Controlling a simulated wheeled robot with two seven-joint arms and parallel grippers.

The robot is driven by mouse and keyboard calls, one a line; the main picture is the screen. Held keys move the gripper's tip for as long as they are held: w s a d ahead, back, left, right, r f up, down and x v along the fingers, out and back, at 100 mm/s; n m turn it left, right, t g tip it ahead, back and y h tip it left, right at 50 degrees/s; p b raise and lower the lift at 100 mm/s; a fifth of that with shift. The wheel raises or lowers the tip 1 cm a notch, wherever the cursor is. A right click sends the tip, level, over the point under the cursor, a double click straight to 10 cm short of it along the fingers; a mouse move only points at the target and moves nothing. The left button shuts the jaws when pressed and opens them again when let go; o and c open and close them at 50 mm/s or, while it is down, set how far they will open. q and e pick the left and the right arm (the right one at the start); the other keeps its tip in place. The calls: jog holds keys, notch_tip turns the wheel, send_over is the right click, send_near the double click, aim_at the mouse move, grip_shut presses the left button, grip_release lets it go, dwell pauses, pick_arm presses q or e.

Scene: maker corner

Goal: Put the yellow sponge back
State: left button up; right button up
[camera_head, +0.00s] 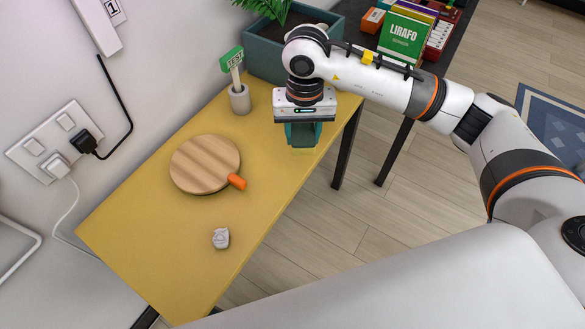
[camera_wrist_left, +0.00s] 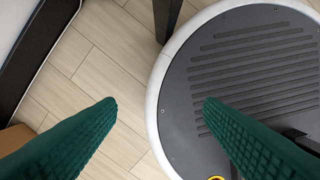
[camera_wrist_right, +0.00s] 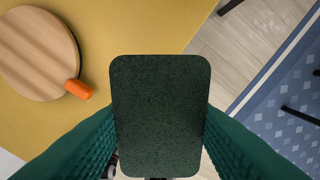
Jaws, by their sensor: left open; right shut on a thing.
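My right gripper (camera_head: 302,136) is shut on the sponge, over the right edge of the yellow table. A thin yellow edge of the sponge (camera_head: 303,151) shows below the fingers in the head view. In the right wrist view the sponge (camera_wrist_right: 160,115) shows its dark green scouring face, gripped at both sides by the green fingers. I cannot tell whether the sponge touches the table. My left gripper (camera_wrist_left: 157,110) is open and empty above the floor, with part of a round dark base below it. It is not in the head view.
A round wooden board (camera_head: 203,164) with an orange handle lies on the yellow table (camera_head: 160,240). A crumpled white scrap (camera_head: 221,238) lies nearer. A small pot with a green "TEST" sign (camera_head: 232,59) and a teal planter (camera_head: 262,58) stand behind. A dark table holds boxes (camera_head: 404,38).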

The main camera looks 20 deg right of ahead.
jog(key=w+a+f+m+b, duration=0.3)
jog(key=w+f, duration=0.1)
jog(key=f, duration=0.2)
jog(key=p, duration=0.2)
send_over(286, 169)
notch_tip(286, 169, down, 5)
jog(key=shift+f, duration=0.15)
jog(key=shift+s+f, duration=0.1)
jog(key=shift+f, duration=0.3)
notch_tip(286, 169, down, 3)
jog(key=shift+f, duration=0.1)
pick_arm(q)
jog(key=s+a+f, duration=0.2)
jog(key=f, duration=0.1)
jog(key=shift+a, duration=0.3)
jog(key=shift+s, duration=0.1)
